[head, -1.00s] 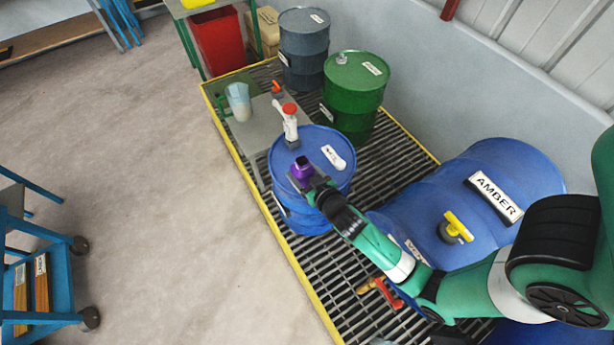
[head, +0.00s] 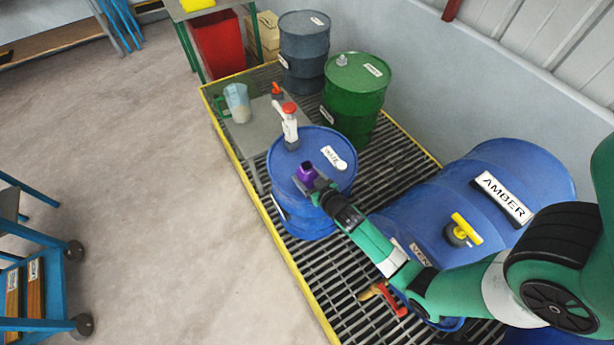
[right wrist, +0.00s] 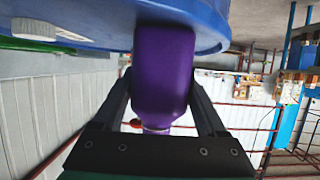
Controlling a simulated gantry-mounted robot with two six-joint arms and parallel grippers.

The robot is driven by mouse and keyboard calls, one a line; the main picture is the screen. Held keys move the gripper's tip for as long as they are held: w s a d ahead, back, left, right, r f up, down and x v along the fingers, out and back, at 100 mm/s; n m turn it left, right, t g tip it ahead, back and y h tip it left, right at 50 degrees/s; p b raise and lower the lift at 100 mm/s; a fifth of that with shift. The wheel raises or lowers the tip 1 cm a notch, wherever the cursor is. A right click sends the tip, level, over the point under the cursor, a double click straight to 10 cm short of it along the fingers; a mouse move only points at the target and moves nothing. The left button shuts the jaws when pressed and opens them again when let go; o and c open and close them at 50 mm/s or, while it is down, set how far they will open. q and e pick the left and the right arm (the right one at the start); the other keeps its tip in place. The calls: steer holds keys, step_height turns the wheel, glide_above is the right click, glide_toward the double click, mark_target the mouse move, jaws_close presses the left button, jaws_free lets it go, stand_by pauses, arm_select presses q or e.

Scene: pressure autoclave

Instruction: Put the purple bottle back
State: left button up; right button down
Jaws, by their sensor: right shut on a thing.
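The purple bottle (head: 306,173) is at the top of the upright blue drum (head: 290,225), near its front edge. My right gripper (head: 318,186) is shut on it. In the right wrist view the purple bottle (right wrist: 164,70) fills the space between the two dark fingers. The blue drum (right wrist: 110,22) lies across the top of that picture, right by one end of the bottle. I cannot tell whether the bottle touches the drum. My left gripper is not in view.
A red-and-white pump (head: 290,120) and a white cap (head: 341,165) are on the same drum's top. A green drum (head: 354,95) stands behind. A lying blue drum labelled AMBER (head: 470,200) is at right, beneath my arm. A grey table (head: 250,140) holds a jug (head: 237,102).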

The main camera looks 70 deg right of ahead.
jaws_free()
steer(key=shift+f, duration=0.1)
steer(key=shift+r+p, duration=0.25)
steer(key=shift+p, duration=0.05)
steer(key=p+v, duration=0.1)
steer(key=v, duration=1.1)
steer(key=shift+f, duration=0.1)
steer(key=w+a+r+n+t, duration=0.1)
steer(key=w+a+r+t, duration=0.15)
steer(key=w+r, duration=0.55)
steer(key=w+a+r+t+y, duration=0.1)
steer(key=w+r+t, duration=0.25)
steer(key=r, duration=0.85)
steer(key=w+a+r+n+t, duration=0.1)
steer(key=w+r+t, duration=0.1)
steer(key=w+r, duration=0.6)
steer(key=s+a+r+n+t+y, duration=0.2)
steer(key=a+r, duration=0.3)
steer(key=r, duration=0.6)
steer(key=s+a+r+n+t+y, duration=0.2)
steer(key=s+a+r+t+y, duration=0.1)
steer(key=r, duration=0.9)
steer(key=s+a+r+n+t+y, duration=0.2)
steer(key=a+r, duration=0.5)
steer(key=r, duration=0.5)
steer(key=shift+s+r+t+y, duration=0.15)
steer(key=shift+s+t+y, duration=0.55)
steer(key=shift+s+y, duration=0.3)
